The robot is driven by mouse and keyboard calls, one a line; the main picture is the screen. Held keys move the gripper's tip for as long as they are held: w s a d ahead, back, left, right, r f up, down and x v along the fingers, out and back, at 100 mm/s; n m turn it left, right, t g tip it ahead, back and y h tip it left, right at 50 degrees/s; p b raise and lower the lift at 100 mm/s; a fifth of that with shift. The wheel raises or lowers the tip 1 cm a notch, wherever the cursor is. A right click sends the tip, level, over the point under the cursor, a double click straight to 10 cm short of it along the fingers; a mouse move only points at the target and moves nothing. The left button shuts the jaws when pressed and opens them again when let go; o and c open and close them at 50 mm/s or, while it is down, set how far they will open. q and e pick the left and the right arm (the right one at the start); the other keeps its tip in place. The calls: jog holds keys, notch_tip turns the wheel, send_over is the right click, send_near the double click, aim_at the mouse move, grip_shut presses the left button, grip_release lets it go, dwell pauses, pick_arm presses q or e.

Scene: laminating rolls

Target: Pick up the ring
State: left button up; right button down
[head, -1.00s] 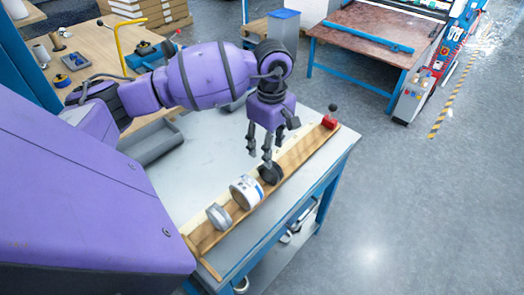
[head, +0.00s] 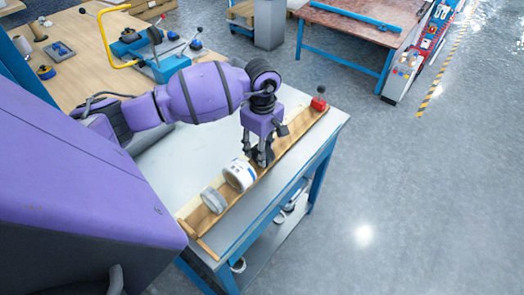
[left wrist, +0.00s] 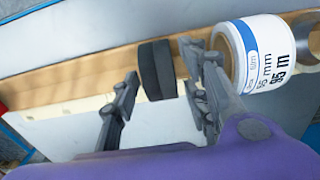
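A black ring (left wrist: 155,70) stands on edge in the long wooden trough (head: 295,132) on the table. In the head view it is mostly hidden by the fingers. My left gripper (head: 262,158) points down at it. In the left wrist view my left gripper (left wrist: 160,82) is open, with one finger on each side of the ring. The fingers are close to its sides, with narrow gaps showing. My right gripper is not in view.
A red block with a black knob (head: 319,101) sits at the trough's far end. The grey tabletop (head: 190,160) behind is mostly clear.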

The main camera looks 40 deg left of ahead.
pick_arm(q)
jog(key=c, duration=0.8)
grip_shut()
